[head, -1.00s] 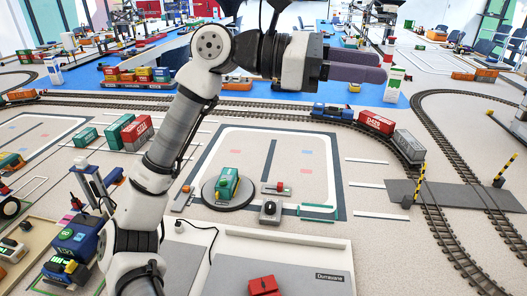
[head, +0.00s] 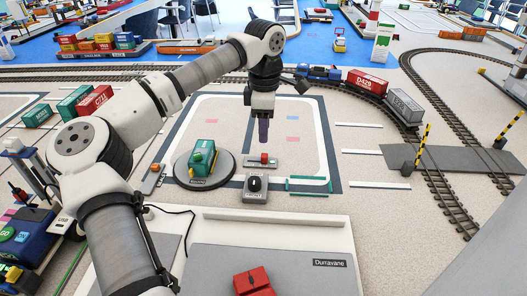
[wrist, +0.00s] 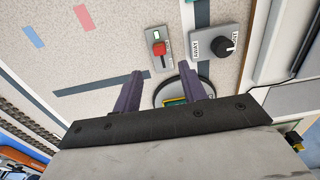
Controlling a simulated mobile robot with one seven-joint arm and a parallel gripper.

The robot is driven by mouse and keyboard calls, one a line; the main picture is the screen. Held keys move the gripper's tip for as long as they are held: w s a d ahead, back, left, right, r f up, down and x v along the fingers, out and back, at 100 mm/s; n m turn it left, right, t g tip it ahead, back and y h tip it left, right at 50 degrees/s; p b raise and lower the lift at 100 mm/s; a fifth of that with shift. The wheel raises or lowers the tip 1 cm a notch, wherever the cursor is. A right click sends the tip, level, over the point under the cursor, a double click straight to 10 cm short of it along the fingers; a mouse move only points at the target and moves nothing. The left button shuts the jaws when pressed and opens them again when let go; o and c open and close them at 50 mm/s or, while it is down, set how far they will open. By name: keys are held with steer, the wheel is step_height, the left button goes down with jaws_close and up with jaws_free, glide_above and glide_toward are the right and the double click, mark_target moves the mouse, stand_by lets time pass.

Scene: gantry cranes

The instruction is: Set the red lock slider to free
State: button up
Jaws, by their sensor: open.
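The red lock slider (head: 264,158) is a small red knob on a grey plate with a green mark at its right end; its lettering is too small to read. In the wrist view, the red slider (wrist: 159,48) lies beyond the fingertips, with the green mark past it. My gripper (head: 263,142) points straight down above the slider plate. In the wrist view, my gripper (wrist: 160,72) has its two purple fingers apart and nothing between them. It appears apart from the slider.
A grey box with a black rotary knob (head: 255,184) sits just in front of the slider. A white-edged panel (head: 285,226) with a red block (head: 253,280) is nearer.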

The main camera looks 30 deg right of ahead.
mark_target(265, 155)
step_height(265, 155, down, 8)
steer(key=shift+f, duration=0.15)
stand_by(0.3)
jaws_close()
